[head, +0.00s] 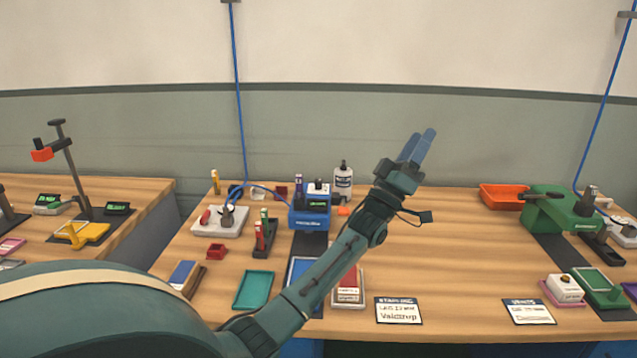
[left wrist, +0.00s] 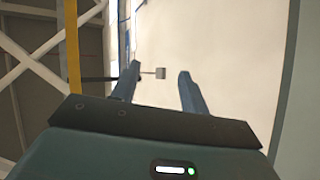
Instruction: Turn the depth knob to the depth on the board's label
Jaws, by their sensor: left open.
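My left gripper (head: 418,146) is raised high over the middle of the table, in front of the wall, with its fingers pointing up. In the left wrist view its two fingers (left wrist: 158,84) stand apart with nothing between them. A small blue device (head: 309,216) with a dark, green-lit display stands behind my left forearm, well away from the fingers. I cannot make out a depth knob for certain. A red-and-white labelled piece (head: 348,286) lies on a pale tray, partly hidden by my forearm; its print is too small to read. My right gripper is out of view.
A printed card (head: 398,310) lies at the table's front edge. A teal tray (head: 254,290) lies left of my forearm. A green machine (head: 562,212) and orange bin (head: 504,196) stand at right. The table's middle right is clear.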

